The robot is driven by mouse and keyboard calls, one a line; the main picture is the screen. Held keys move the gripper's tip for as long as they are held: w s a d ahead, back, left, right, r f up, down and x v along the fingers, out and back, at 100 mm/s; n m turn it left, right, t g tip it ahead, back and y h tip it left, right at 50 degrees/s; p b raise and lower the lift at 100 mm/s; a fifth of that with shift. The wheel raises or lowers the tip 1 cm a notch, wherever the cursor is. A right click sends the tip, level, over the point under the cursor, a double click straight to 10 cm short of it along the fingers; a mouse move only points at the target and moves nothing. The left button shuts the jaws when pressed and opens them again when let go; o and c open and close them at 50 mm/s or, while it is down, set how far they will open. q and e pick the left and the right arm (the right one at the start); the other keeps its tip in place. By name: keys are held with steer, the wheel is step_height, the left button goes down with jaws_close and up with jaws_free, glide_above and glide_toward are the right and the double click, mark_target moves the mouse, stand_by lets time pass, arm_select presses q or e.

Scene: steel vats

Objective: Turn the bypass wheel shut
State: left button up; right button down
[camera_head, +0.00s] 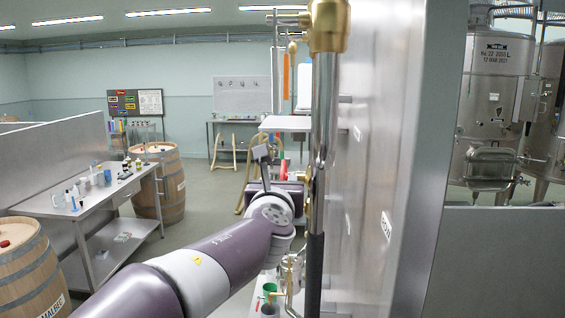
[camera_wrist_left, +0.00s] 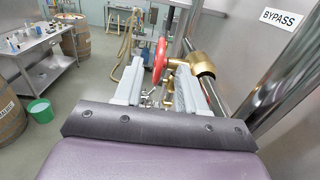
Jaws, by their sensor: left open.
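The red bypass wheel (camera_wrist_left: 160,60) sits edge-on to the left of a brass valve body (camera_wrist_left: 202,60) on a steel pipe in the left wrist view. A "BYPASS" label (camera_wrist_left: 281,18) is on the steel panel to the right. My left gripper (camera_wrist_left: 159,76) is open, with its grey fingers on either side of the wheel's near edge; whether they touch it I cannot tell. In the head view my left gripper (camera_head: 269,170) is beside the steel panel, partly hidden by its own wrist, with a small red part (camera_head: 281,163) near it. My right gripper is out of view.
A large pipe with a brass fitting (camera_head: 328,26) stands close along the steel panel (camera_head: 385,130). A steel bench (camera_head: 75,208) with small bottles and wooden barrels (camera_head: 158,182) are at the left.

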mark_target(284, 169)
arm_select(q)
steer(key=w+p, duration=0.3)
steer(key=w, duration=0.4)
steer(key=shift+d, duration=0.15)
steer(key=shift+w+p, duration=0.4)
steer(key=shift+w, duration=0.25)
steer(key=shift+w+f, duration=0.15)
steer(key=shift+w, duration=0.1)
